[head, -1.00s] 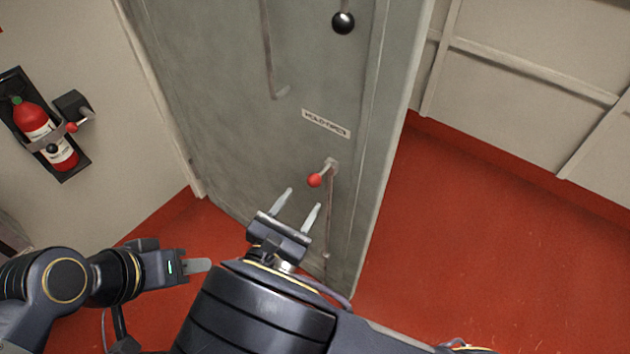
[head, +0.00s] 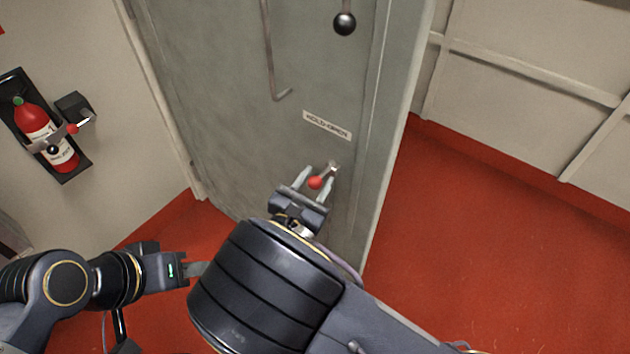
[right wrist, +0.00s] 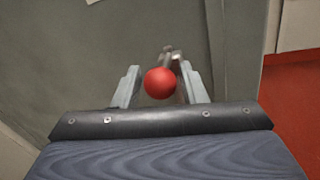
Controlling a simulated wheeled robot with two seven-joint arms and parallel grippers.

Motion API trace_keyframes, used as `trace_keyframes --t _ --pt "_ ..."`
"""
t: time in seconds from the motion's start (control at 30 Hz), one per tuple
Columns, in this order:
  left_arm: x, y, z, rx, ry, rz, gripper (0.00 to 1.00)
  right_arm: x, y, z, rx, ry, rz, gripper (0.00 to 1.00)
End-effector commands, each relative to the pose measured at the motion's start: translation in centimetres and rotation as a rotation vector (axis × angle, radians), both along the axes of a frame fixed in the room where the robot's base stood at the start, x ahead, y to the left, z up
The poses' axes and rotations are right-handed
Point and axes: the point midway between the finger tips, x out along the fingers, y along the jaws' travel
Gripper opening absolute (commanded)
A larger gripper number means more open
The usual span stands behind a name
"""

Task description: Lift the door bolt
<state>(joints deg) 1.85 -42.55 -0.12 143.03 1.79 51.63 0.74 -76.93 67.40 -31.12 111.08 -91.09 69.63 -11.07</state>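The door bolt has a red ball knob (head: 316,182) on a short metal stem, low on the grey door (head: 240,130), below the "HOLD OPEN" label (head: 327,125). My right gripper (head: 315,183) is open, with its two fingers on either side of the red knob. In the right wrist view the red knob (right wrist: 160,83) sits between the fingertips, with gaps on both sides. The bolt's rod below the knob is hidden by my right gripper and arm. My left gripper (head: 198,269) is at the lower left, away from the door; its finger gap cannot be made out.
A fire extinguisher (head: 47,136) hangs in a bracket on the left wall. A black ball knob (head: 344,23) is higher on the door, and a bent metal rod (head: 275,60) runs down it. The red floor (head: 480,230) at right is clear.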

Motion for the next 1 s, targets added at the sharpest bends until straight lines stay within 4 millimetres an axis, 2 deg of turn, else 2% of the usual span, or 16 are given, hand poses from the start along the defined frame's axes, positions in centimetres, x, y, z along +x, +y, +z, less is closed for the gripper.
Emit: trace_keyframes --t 0.03,0.23,0.3,0.47,0.77,1.0 --pt "0.0 0.0 0.0 0.0 0.0 0.0 0.36 0.0 0.0 0.0 0.0 0.0 0.0 0.31" --pt "0.0 0.0 0.0 0.0 0.0 0.0 0.36 0.0 0.0 0.0 0.0 0.0 0.0 0.05" --pt "0.0 0.0 0.0 0.0 0.0 0.0 0.36 0.0 0.0 0.0 0.0 0.0 0.0 0.0" --pt "0.0 0.0 0.2 0.0 0.0 0.0 0.36 0.0 0.0 0.3 0.001 0.0 0.0 0.0" --pt "0.0 0.0 3.6 0.0 0.0 0.0 0.36 0.0 0.0 4.9 0.002 -0.009 0.0 0.0" --pt "0.0 0.0 3.3 0.0 0.0 0.0 0.36 0.1 0.1 4.9 0.001 -0.01 0.0 0.0"
